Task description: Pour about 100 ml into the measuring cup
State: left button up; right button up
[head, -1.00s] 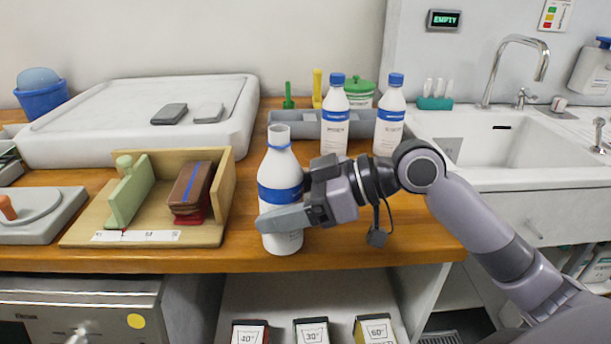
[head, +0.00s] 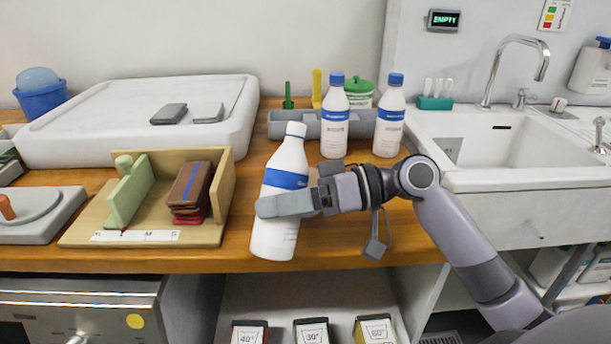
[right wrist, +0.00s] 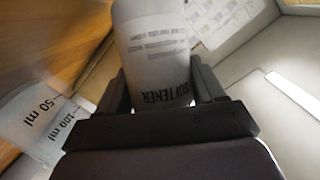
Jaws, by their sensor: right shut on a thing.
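A white bottle (head: 276,228) with a blue band is tilted in the head view, its uncapped-looking top leaning right and its base near the counter's front edge. My right gripper (head: 285,202) is shut around its middle. In the right wrist view the bottle (right wrist: 155,45) stands between the fingers (right wrist: 155,90), and its label reads SOFTENER. A white piece marked 50 ml and 100 ml (right wrist: 45,120) shows at left there; I cannot tell whether it is the measuring cup. No measuring cup is clear in the head view. My left gripper is out of view.
Two capped bottles (head: 335,135) (head: 389,135) stand behind by a grey tray (head: 290,127). A wooden holder (head: 80,228) with brown folded items is at left. A sink (head: 500,150) is at right. A wall display (head: 443,19) reads EMPTY. The counter's front edge is close.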

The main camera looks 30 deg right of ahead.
jog(key=shift+s+a+f+m+y, duration=0.1)
jog(key=shift+s+a+m+y, duration=0.15)
jog(key=shift+m+y, duration=0.4)
jog(key=shift+s+a+f+m+t+y+p, duration=0.15)
jog(key=shift+s+a+f+m+p, duration=0.15)
jog(key=shift+m, duration=0.3)
jog(key=shift+s+a+f+m+t+y+p, duration=0.1)
jog(key=shift+a+m+t+p, duration=0.05)
jog(key=shift+m+p, duration=0.35)
jog(key=shift+s+a+f+m+y, duration=0.15)
jog(key=shift+m+y, duration=0.15)
jog(key=shift+m, duration=0.25)
jog(key=shift+r+p, duration=0.35)
jog(key=shift+p, duration=0.2)
jog(key=shift+s+a+r+m+y+p, duration=0.15)
jog(key=shift+r+m+y+p, duration=0.15)
jog(key=shift+m+p, duration=0.35)
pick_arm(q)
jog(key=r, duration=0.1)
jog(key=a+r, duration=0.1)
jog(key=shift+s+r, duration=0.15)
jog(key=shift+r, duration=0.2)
pick_arm(e)
jog(key=shift+f+m+t, duration=0.1)
jog(key=shift+m+t, duration=0.25)
jog(key=shift+t, duration=0.05)
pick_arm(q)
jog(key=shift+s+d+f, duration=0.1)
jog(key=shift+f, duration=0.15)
